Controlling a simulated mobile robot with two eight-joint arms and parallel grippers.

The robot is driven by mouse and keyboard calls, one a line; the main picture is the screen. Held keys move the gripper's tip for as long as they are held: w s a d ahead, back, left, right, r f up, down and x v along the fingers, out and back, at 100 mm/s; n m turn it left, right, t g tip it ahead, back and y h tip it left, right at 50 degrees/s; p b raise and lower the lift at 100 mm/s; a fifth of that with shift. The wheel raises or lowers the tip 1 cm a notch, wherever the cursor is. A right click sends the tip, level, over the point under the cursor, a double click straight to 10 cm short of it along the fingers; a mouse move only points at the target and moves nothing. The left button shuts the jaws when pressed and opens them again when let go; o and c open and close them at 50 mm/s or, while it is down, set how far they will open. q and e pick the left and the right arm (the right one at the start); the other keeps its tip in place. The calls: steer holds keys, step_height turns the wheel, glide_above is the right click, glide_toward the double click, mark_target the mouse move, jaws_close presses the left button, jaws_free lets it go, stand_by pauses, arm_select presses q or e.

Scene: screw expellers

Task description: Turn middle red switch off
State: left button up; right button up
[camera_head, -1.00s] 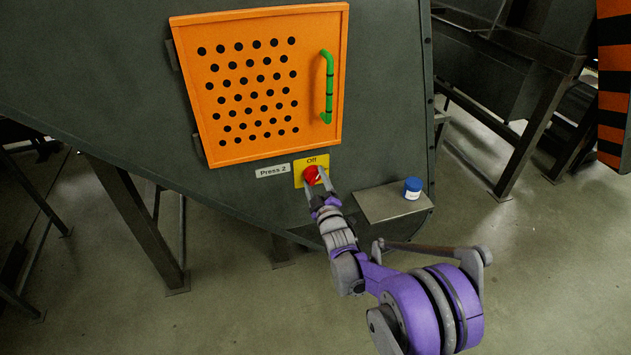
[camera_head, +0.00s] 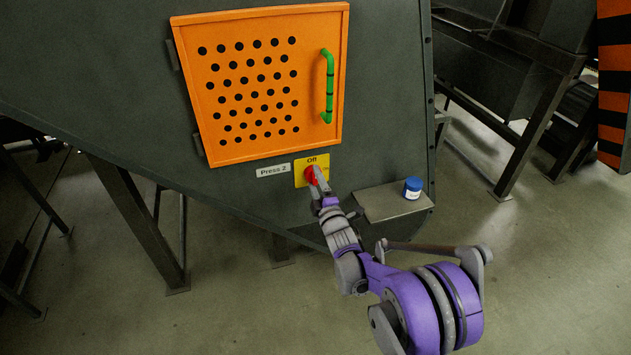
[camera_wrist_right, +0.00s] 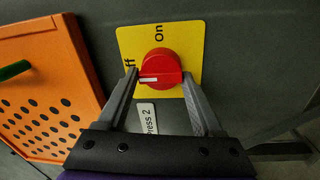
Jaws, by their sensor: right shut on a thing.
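The red switch (camera_head: 310,175) is a round knob on a yellow plate (camera_head: 320,161) marked "Off", below the orange door. In the right wrist view the red switch (camera_wrist_right: 160,66) shows a white mark on its left side, pointing toward the partly hidden "Off" label; "On" stands above it. My right gripper (camera_head: 315,178) is at the switch, its two fingers on either side of the knob; in the right wrist view the gripper (camera_wrist_right: 162,88) is shut on it. My left gripper is not in view.
A "Press 2" label (camera_head: 273,170) is left of the plate. An orange perforated door (camera_head: 215,90) with a green handle (camera_head: 329,88) is above. A small metal shelf (camera_head: 380,204) holds a blue-capped jar (camera_head: 412,188) to the right.

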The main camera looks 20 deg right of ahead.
steer(key=shift+a+f, duration=0.1)
steer(key=shift+f, duration=0.05)
steer(key=o, duration=1.3)
steer(key=shift+s, duration=0.1)
steer(key=shift+s, duration=0.35)
steer(key=s+p, duration=0.1)
steer(key=s, duration=0.9)
steer(key=shift+d+f, duration=0.25)
steer(key=shift+f, duration=0.15)
